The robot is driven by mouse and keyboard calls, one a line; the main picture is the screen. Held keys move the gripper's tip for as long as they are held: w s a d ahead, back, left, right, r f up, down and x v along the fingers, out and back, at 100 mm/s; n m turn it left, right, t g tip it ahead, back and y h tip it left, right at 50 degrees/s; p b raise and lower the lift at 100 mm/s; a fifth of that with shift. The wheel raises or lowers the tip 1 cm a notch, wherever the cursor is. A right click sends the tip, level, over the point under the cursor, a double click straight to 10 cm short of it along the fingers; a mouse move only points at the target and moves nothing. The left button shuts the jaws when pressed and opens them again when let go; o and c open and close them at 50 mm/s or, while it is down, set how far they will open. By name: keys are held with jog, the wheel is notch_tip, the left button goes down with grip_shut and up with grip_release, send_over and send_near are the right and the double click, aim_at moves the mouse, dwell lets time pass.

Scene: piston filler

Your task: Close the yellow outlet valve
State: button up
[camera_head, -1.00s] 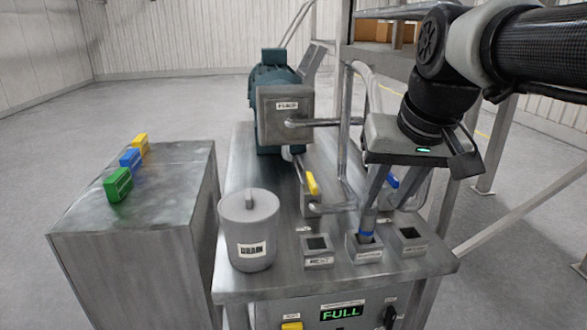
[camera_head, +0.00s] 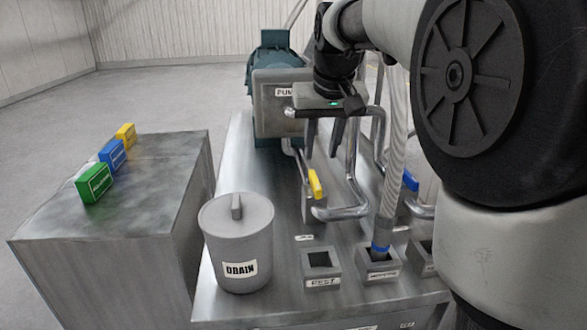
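The yellow outlet valve handle (camera_head: 316,184) sits on the pipework on the metal table, just in front of the pump. It is tilted slightly, its upper end leaning left. My gripper (camera_head: 323,150) points down above and a little behind the handle in the picture, with its two fingers apart and nothing between them. I see no contact with the handle.
A blue valve handle (camera_head: 411,180) stands to the right. A lidded drain bucket (camera_head: 238,245) is at front left. The pump box (camera_head: 278,120) is behind. Green (camera_head: 94,184), blue (camera_head: 112,154) and yellow (camera_head: 126,135) blocks sit on the left cabinet.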

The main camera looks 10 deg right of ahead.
aim_at(316, 180)
jog(key=x, duration=1)
jog(key=shift+w+f+b, duration=0.2)
jog(key=shift+f+b, duration=0.05)
jog(key=shift+b, duration=0.1)
grip_shut()
